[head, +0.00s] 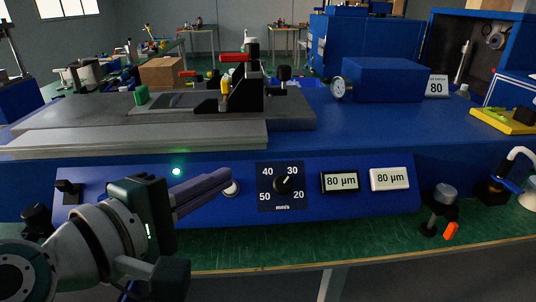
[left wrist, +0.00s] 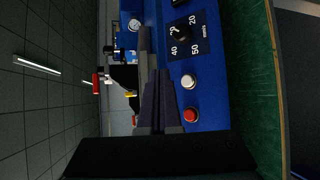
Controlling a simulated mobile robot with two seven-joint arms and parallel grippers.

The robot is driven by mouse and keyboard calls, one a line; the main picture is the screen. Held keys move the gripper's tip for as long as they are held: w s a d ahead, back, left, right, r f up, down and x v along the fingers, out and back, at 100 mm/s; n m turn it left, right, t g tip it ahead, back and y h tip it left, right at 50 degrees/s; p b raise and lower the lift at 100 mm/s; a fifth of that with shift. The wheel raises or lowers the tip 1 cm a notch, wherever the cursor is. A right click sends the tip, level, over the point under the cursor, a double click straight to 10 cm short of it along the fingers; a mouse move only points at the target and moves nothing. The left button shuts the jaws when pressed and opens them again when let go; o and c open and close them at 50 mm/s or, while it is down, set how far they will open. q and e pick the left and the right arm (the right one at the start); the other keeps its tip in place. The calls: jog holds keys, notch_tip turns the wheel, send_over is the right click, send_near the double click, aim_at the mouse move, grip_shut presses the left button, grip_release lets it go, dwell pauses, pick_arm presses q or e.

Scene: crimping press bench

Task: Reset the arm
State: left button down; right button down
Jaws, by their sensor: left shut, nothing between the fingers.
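My left gripper (head: 228,176) is in front of the blue press's control panel (head: 300,205). Its fingers are shut and empty, pointing right. The fingertips are beside a white round button (head: 232,189), partly covering it in the head view. In the left wrist view the closed fingers (left wrist: 156,75) point up the picture, with the white button (left wrist: 188,81) and a red button (left wrist: 190,115) to their right. The red button is hidden behind my gripper in the head view. My right gripper is not in view.
The panel carries a speed dial (head: 286,184), two "80 µm" displays (head: 341,182) and a lit green lamp (head: 177,171). A clamp fixture (head: 245,85) stands on the press top. A black knob post (head: 440,205) and an orange piece (head: 451,231) are at right on the green bench (head: 300,255).

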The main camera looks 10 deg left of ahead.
pick_arm(q)
jog(key=s+d+r+m+g+h+p, duration=0.1)
jog(key=s+d+m+g+p, duration=0.15)
jog(key=s+m, duration=0.2)
jog(key=s+d+r+m+g+p, duration=0.1)
jog(key=s+m+g+p, duration=0.2)
jog(key=s+m, duration=0.15)
jog(key=s+a+r+m+g+y+p, duration=0.2)
jog(key=s+a+m+g+y+p, duration=0.15)
jog(key=s, duration=0.35)
jog(key=s+a+r+m+g+y+p, duration=0.25)
jog(key=s+a+m, duration=0.2)
jog(key=s, duration=0.25)
notch_tip(320, 180, up, 37)
jog(key=p, duration=3.8)
jog(key=shift+s+a+m, duration=0.15)
jog(key=shift+a+m, duration=0.05)
jog(key=shift+m, duration=0.2)
jog(key=shift+f, duration=0.1)
